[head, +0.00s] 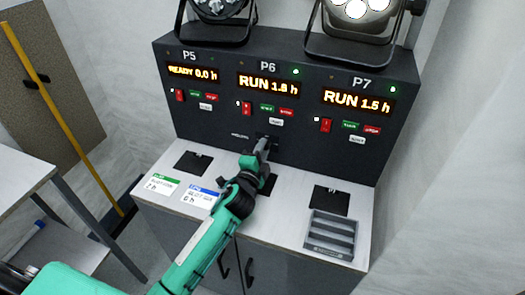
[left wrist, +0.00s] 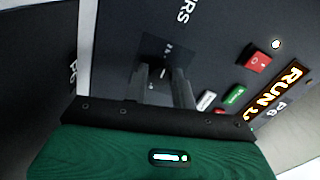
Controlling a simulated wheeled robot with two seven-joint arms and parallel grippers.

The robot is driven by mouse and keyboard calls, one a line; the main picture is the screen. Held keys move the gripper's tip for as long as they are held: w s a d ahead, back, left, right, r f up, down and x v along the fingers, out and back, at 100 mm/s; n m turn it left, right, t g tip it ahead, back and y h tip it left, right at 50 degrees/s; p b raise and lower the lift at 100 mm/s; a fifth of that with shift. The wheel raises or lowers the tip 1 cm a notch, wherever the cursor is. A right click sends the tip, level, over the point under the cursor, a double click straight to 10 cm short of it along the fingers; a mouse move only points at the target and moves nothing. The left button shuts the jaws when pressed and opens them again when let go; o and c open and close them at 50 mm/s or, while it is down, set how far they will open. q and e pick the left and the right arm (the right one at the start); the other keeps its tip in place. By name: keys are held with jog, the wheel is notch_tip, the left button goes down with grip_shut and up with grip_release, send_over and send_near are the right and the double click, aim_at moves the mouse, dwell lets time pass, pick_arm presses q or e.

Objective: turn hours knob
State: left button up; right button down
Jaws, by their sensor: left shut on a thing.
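The hours knob sits on a dark square plate (left wrist: 168,50) low on the front of the black panel (head: 215,125), under the P6 column. My left gripper (head: 264,146) reaches it from the front. In the left wrist view its two grey fingers (left wrist: 163,85) are closed in around the knob, which they mostly hide. The lettering beside the plate is only partly readable. The P6 display (head: 268,84) reads RUN 1.8 h. The P5 display (head: 193,74) reads READY 0.0 h, and the P7 display (head: 358,102) reads RUN 1.5 h. My right gripper is not in view.
Each column has a red rocker switch and small buttons; P6's red switch (head: 246,108) is above the knob. Lamps (head: 365,20) stand on top. The white counter (head: 285,222) holds dark pads, a green card (head: 162,183), a blue card (head: 201,196) and a grey slotted tray (head: 330,235).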

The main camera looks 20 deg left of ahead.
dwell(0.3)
pick_arm(q)
jog(key=o, duration=1)
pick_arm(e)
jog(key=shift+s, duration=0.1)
pick_arm(q)
jog(key=shift+s+f, duration=0.1)
jog(key=shift+s, duration=0.35)
jog(key=s, duration=0.3)
jog(key=s+b, duration=0.1)
jog(key=s, duration=0.7)
jog(key=shift+s+a+f+b, duration=0.2)
jog(key=shift+f+b, duration=0.1)
jog(key=shift+f, duration=0.05)
jog(key=shift+s, duration=0.75)
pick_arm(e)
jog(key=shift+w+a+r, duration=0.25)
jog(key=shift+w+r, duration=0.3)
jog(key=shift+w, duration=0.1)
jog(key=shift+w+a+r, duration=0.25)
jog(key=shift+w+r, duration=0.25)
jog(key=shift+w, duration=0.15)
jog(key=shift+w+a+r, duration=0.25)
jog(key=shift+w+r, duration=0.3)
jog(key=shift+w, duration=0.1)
